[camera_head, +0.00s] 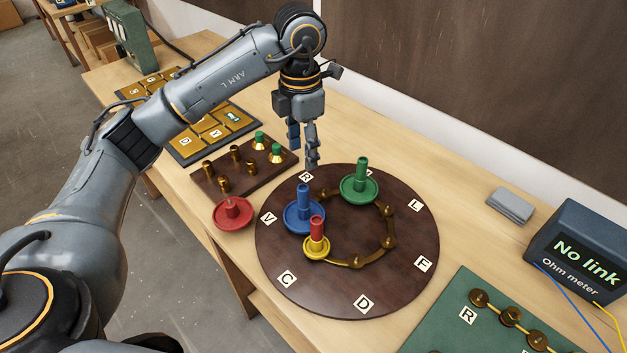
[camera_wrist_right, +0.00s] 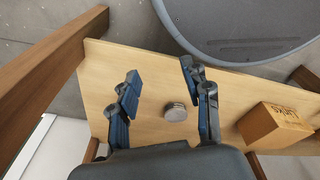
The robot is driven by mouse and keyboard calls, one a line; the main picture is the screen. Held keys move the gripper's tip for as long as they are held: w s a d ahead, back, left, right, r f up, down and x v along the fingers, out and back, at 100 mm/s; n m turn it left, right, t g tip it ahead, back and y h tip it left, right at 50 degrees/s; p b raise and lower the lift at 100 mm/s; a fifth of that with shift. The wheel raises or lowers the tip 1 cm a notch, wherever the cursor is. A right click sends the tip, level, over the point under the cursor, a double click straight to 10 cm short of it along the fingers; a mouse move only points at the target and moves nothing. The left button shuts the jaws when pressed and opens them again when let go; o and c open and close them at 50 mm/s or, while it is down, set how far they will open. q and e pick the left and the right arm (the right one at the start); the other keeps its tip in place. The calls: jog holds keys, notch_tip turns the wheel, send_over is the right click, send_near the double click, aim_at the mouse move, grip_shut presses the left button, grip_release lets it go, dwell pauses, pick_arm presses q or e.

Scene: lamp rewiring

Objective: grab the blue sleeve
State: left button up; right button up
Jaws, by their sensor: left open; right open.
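The blue sleeve (camera_head: 303,196) stands upright on a blue round dish on the dark round board (camera_head: 285,272), left of the board's middle. My left gripper (camera_head: 302,152) is open and empty, pointing down near the board's back edge, above and behind the blue sleeve in the head view. It is apart from the sleeve. My right gripper (camera_wrist_right: 160,74) is open and empty in the right wrist view, over a wooden surface away from the sleeve.
A green sleeve (camera_head: 361,169) and a red sleeve (camera_head: 317,228) on a yellow dish stand close by. A red dish (camera_head: 232,213) lies left of the board. A peg block (camera_head: 212,178), ohm meter (camera_head: 580,250) and green board (camera_head: 455,325) surround it. A small box (camera_wrist_right: 272,125) shows below right.

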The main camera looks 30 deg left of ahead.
aim_at(302, 188)
pick_arm(q)
jog(key=f+p, duration=0.1)
jog(key=f, duration=0.2)
jog(key=s+f+p, duration=0.1)
jog(key=f, duration=0.2)
jog(key=shift+s+f, duration=0.2)
jog(key=shift+f, duration=0.15)
jog(key=f+p, duration=0.2)
jog(key=f, duration=0.1)
jog(key=shift+w+a, duration=0.1)
jog(key=shift+w, duration=0.2)
notch_tip(302, 188, down, 2)
jog(key=shift+w+f+p, duration=0.1)
jog(key=shift+f+p, duration=0.15)
jog(key=shift+p, duration=0.1)
jog(key=shift+f, duration=0.5)
jog(key=shift+c, duration=0.2)
jog(key=c, duration=1)
pick_arm(e)
jog(key=s+r, duration=0.2)
jog(key=r, duration=0.1)
jog(key=s+r, duration=0.1)
jog(key=shift+s+a+r, duration=0.1)
jog(key=shift+s+r, duration=0.15)
jog(key=shift+r, duration=0.15)
